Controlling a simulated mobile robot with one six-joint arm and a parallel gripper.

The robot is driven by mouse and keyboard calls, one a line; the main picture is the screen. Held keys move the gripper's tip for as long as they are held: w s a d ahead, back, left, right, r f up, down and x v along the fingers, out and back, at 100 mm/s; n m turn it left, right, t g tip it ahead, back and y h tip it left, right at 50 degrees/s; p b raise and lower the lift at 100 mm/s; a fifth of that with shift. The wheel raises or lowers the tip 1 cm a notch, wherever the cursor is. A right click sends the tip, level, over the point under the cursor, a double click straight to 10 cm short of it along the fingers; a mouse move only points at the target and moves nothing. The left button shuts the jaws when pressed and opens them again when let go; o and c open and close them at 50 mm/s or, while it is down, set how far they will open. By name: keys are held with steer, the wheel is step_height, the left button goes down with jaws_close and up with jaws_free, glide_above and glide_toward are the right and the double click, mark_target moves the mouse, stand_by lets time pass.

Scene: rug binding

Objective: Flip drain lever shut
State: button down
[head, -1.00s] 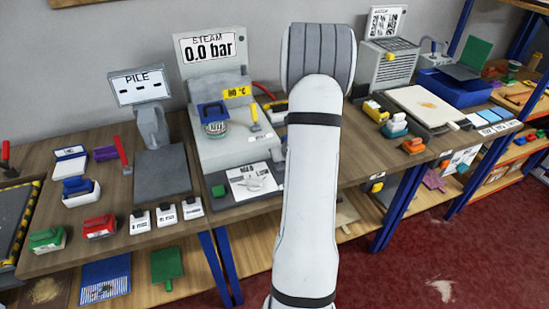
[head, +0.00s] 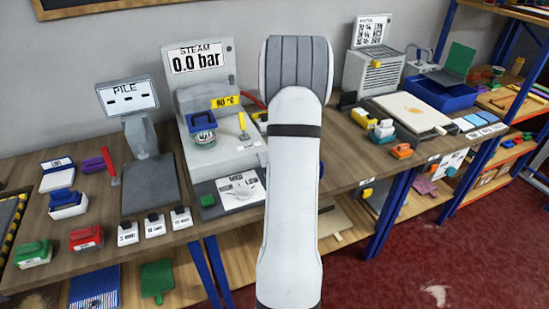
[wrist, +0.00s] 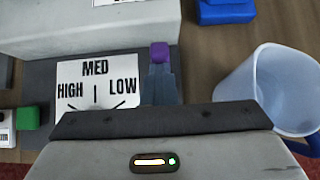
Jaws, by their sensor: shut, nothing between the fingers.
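A yellow lever (head: 243,125) stands nearly upright on the front of the grey steam unit (head: 222,153), just left of my arm. A small white label lies at its foot, too small to read, so I cannot tell whether this is the drain lever. In the head view my arm hides my gripper. In the wrist view my gripper (wrist: 160,58) is shut and empty, its narrow purple-tipped fingers just right of a HIGH/MED/LOW card (wrist: 95,82). The unit's grey front (wrist: 95,30) lies beyond the fingertips. The yellow lever does not show in the wrist view.
A translucent bucket (wrist: 268,90) stands close right of my gripper. A green block (wrist: 28,118) is left of the card, and a blue object (wrist: 226,10) is at the top. The PILE scale (head: 150,185) and stamps stand left; a cream-topped plate (head: 412,110) lies right.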

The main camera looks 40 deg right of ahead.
steer(key=w+r+p+v, duration=0.1)
steer(key=p+v, duration=0.1)
steer(key=v, duration=1.1)
steer(key=shift+d, duration=0.2)
steer(key=a+r+n+y, duration=0.3)
steer(key=a+r+n, duration=0.1)
steer(key=a+n, duration=0.75)
steer(key=a+r+n+y, duration=0.35)
steer(key=a+n, duration=0.55)
steer(key=a, duration=0.6)
steer(key=s+a+n+g+h+b, duration=0.1)
steer(key=s+a+n+g, duration=0.1)
steer(key=s+a+n, duration=0.2)
steer(key=s+a+r+n+g+h+b, duration=0.1)
steer(key=s+a+n, duration=0.3)
steer(key=s+n, duration=0.6)
steer(key=shift+s+r+n+g+h, duration=0.25)
steer(key=shift+n+g+h, duration=0.55)
steer(key=shift+n, duration=2.05)
